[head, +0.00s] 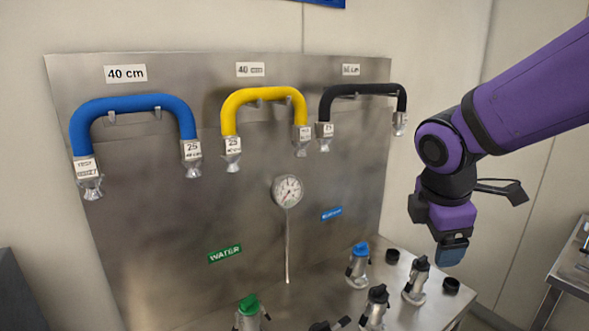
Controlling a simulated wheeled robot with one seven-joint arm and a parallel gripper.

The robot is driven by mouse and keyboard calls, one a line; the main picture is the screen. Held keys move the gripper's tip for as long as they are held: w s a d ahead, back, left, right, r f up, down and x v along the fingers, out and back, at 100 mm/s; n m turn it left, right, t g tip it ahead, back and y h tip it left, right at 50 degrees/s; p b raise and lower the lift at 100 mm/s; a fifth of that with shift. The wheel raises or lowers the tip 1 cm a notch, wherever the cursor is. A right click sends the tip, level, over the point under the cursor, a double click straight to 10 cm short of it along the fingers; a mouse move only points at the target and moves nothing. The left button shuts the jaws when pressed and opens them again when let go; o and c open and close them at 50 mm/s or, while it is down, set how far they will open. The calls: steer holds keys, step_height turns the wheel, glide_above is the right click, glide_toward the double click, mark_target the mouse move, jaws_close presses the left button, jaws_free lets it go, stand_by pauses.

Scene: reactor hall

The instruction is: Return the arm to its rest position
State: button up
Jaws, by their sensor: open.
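My purple and black arm (520,90) comes in from the upper right in the head view and bends down at a joint. My gripper (452,250) hangs at its end, pointing down, in front of the panel's right edge. It is open, and I see nothing held in it. Its fingers are seen from the side, so the gap between them is hidden. It appears above the right end of the bench with the fittings; whether it touches anything there I cannot tell.
A steel panel (150,240) carries blue (130,103), yellow (262,94) and black (362,90) hoses and a gauge (288,190). Below are blue-capped (359,249), green-capped (249,304) and black fittings (417,280). A metal table (572,262) stands right.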

steer(key=s+d+r+m+t+y, duration=0.1)
steer(key=s+d+r+m, duration=0.2)
steer(key=s+m, duration=0.3)
steer(key=s+d+r+m+t+y, duration=0.1)
steer(key=s+d+r+m, duration=0.3)
steer(key=m, duration=0.7)
steer(key=s, duration=0.2)
steer(key=shift+s+r+m, duration=0.2)
steer(key=shift+s+m, duration=0.1)
steer(key=shift+s, duration=0.05)
